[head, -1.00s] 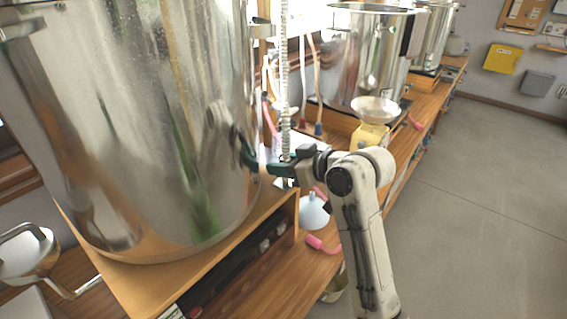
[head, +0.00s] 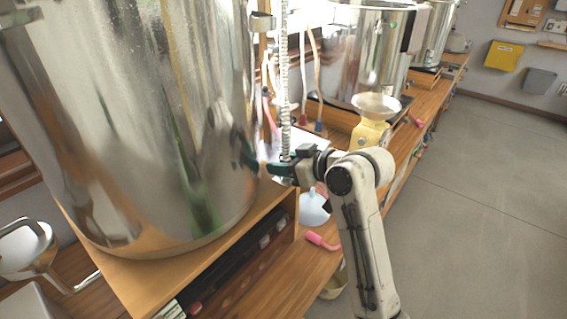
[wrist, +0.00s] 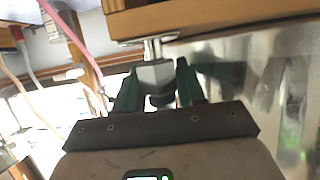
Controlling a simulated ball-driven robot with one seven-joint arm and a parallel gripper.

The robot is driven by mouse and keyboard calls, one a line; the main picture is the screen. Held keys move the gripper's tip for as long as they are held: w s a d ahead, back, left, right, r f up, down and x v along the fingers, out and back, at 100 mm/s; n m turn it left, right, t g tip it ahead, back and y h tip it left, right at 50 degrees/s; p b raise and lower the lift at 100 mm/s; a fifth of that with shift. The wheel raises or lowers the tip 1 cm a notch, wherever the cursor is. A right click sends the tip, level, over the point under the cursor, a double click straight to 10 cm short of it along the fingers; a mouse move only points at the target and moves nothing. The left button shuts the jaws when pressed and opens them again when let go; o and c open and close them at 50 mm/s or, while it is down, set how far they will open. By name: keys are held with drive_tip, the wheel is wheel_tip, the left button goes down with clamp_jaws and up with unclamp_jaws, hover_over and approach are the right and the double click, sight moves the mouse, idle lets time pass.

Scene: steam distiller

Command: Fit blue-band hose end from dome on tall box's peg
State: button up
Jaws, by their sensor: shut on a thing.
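My gripper (head: 275,167) is at the right side of the large steel vessel, above the front edge of the wooden box. A ribbed pale hose (head: 285,85) hangs straight down to it. In the wrist view my gripper (wrist: 158,88) has its dark green fingers on both sides of a grey fitting (wrist: 155,73), shut on it. A shiny metal stem (wrist: 153,48) lines up with the fitting, close to a wooden edge; I cannot tell whether they are joined. No blue band can be made out on the held end. Another hanging hose has a blue end (head: 318,126).
The steel vessel (head: 130,110) stands very close on the left, on the wooden box (head: 245,228). Floor (head: 470,210) at right is clear.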

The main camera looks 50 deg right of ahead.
drive_tip(key=shift+f+b, duration=0.3)
drive_tip(key=shift+f, duration=0.35)
drive_tip(key=o, duration=1.3)
drive_tip(key=shift+c, duration=0.2)
wheel_tip(320, 180, up, 9)
drive_tip(key=p, duration=0.8)
drive_tip(key=shift+f, duration=0.2)
drive_tip(key=shift+f, duration=0.1)
